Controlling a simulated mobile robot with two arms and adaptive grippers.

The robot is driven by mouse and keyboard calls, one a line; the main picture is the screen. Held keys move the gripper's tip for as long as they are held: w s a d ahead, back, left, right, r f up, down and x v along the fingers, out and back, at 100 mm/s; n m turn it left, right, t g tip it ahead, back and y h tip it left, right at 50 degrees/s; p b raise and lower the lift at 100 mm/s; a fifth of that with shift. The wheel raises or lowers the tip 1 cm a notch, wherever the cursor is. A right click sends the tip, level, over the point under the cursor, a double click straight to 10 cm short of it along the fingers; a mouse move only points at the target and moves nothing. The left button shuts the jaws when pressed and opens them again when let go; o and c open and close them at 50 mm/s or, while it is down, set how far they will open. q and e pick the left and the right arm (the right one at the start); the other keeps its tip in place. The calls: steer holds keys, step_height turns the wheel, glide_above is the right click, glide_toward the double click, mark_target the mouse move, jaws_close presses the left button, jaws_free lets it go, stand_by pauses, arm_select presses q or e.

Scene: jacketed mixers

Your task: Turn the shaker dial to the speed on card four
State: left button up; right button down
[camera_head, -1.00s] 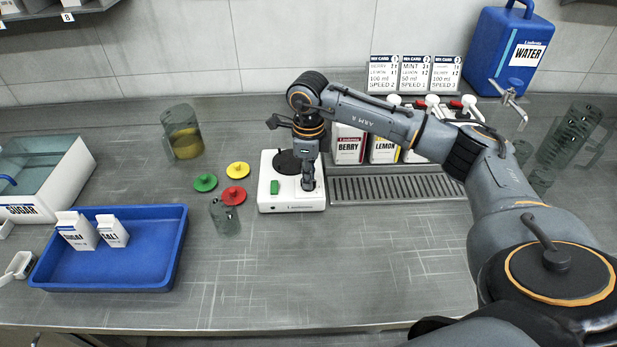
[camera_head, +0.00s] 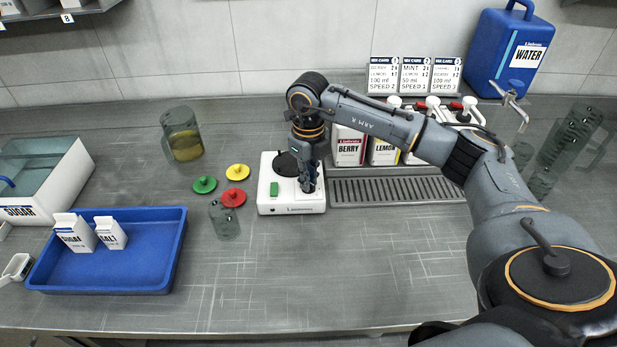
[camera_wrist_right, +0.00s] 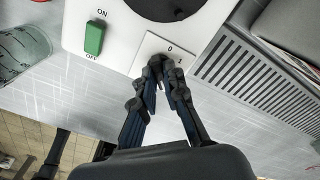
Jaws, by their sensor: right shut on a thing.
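The white shaker (camera_head: 291,207) stands mid-table with a dark round plate (camera_head: 287,163) and a green switch (camera_head: 274,188). The switch also shows in the right wrist view (camera_wrist_right: 94,38), between ON and OFF. My right gripper (camera_head: 307,185) points down at the shaker's front right. In the right wrist view its fingertips (camera_wrist_right: 166,66) are closed together on the dial, which they mostly hide. My left gripper is out of view.
Yellow, green and red lids (camera_head: 234,197) and a clear cup (camera_head: 224,220) lie left of the shaker. A drip grate (camera_head: 395,188) and dispensers (camera_head: 348,147) are to its right. A blue tray (camera_head: 110,280) holds two cartons. The front middle table is clear.

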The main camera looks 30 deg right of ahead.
steer(key=shift+w+r, duration=0.1)
steer(key=c, duration=1.4)
jaws_free()
step_height(320, 180, up, 12)
